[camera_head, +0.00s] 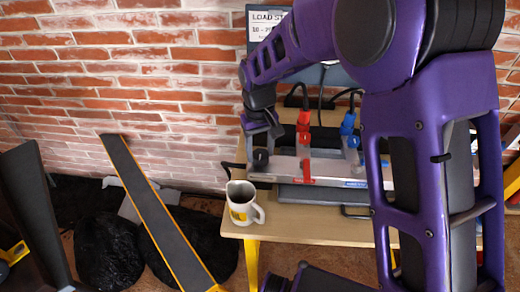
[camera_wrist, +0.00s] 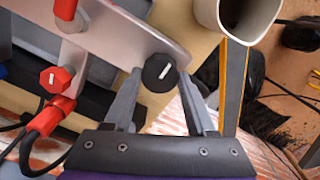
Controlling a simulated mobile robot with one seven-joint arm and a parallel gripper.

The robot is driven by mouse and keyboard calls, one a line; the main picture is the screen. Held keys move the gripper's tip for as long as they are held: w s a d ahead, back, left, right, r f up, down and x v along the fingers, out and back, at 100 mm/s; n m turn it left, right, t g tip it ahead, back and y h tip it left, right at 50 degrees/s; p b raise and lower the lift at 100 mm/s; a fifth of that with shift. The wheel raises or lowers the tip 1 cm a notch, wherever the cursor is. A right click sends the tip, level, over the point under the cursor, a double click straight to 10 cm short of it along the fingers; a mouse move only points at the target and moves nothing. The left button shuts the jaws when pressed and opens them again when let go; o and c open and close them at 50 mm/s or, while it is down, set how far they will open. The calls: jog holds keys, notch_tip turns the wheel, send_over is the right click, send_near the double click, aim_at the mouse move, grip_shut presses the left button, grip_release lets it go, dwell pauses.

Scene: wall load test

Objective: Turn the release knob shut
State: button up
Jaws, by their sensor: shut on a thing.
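A round black knob (camera_wrist: 158,74) with a white mark sits at the end of a grey metal bar (camera_wrist: 115,35); I take it for the release knob. In the wrist view its mark slants up to the right. My gripper (camera_wrist: 162,76) is shut on the knob, one finger on each side of it. In the head view the knob (camera_head: 260,158) is at the bar's left end, with my gripper (camera_head: 262,132) at it from above. A red hexagonal knob (camera_wrist: 53,79) with a white mark sits farther along the fixture, apart from my fingers.
A pale mug (camera_head: 243,204) stands at the left corner of the wooden table (camera_head: 300,228), close to the bar. Red (camera_head: 303,120) and blue (camera_head: 348,124) fittings with cables rise behind the bar. A brick wall (camera_head: 120,90) is behind. A dark plank with yellow edges (camera_head: 160,212) leans at left.

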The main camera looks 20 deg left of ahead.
aim_at(259, 154)
dwell(0.3)
jog(key=o, duration=1.4)
jog(key=shift+c, duration=0.2)
notch_tip(259, 154, up, 18)
jog(key=p, duration=0.2)
jog(key=shift+f, duration=0.25)
jog(key=shift+a, duration=0.1)
